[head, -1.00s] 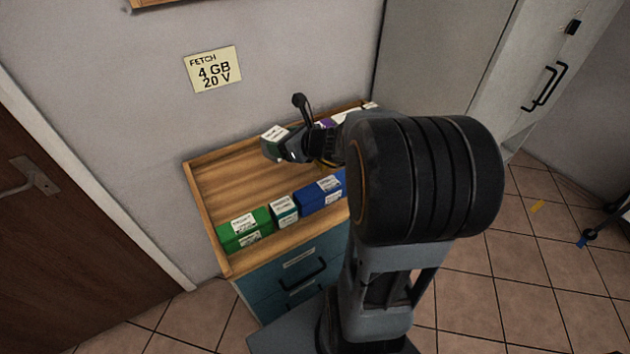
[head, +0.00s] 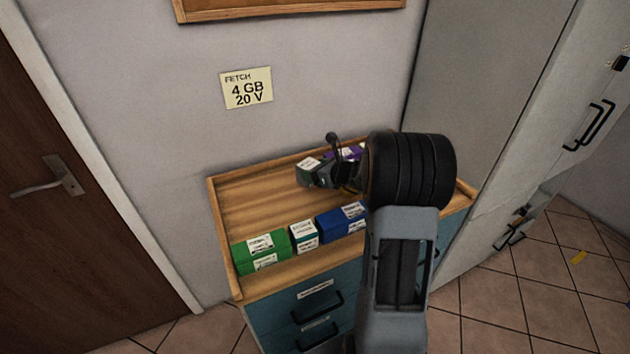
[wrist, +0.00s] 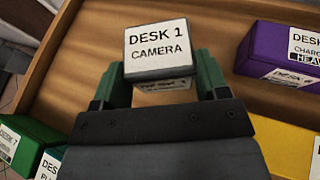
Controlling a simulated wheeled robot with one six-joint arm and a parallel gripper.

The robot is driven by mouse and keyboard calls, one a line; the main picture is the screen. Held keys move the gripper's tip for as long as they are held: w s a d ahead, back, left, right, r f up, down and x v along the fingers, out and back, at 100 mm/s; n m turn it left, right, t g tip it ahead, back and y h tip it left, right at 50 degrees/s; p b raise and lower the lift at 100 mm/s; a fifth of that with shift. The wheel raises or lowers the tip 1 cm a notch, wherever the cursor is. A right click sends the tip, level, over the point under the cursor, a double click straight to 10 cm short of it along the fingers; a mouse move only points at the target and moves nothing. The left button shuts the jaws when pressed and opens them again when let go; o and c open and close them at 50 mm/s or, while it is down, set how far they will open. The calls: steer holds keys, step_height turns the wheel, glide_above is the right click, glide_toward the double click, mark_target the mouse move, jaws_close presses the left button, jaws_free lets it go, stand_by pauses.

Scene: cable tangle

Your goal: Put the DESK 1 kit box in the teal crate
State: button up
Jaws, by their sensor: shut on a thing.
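A small box labelled DESK 1 CAMERA (wrist: 158,48) is between my gripper's fingers (wrist: 160,82) in the wrist view. My gripper is shut on it. In the head view the box (head: 308,166) is at the left end of my gripper (head: 324,178), over the back part of the wooden tray top. Its white label faces up. I cannot tell its height above the wood. The teal crate is not identifiable in either view.
A wooden-rimmed top (head: 226,237) sits on a blue drawer unit (head: 275,318). Green (head: 262,252), teal (head: 303,237) and blue (head: 340,223) boxes stand along its front. Purple (wrist: 282,52) and yellow (wrist: 285,143) boxes lie right of my gripper. A tall grey cabinet (head: 480,130) stands right.

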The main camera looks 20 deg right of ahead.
steer(key=shift+w+d+f, duration=0.1)
steer(key=shift+w+f, duration=0.7)
steer(key=shift+f, duration=1.7)
steer(key=shift+f, duration=0.15)
steer(key=o, duration=0.5)
steer(key=shift+f, duration=0.1)
steer(key=o, duration=0.5)
steer(key=shift+c, duration=0.2)
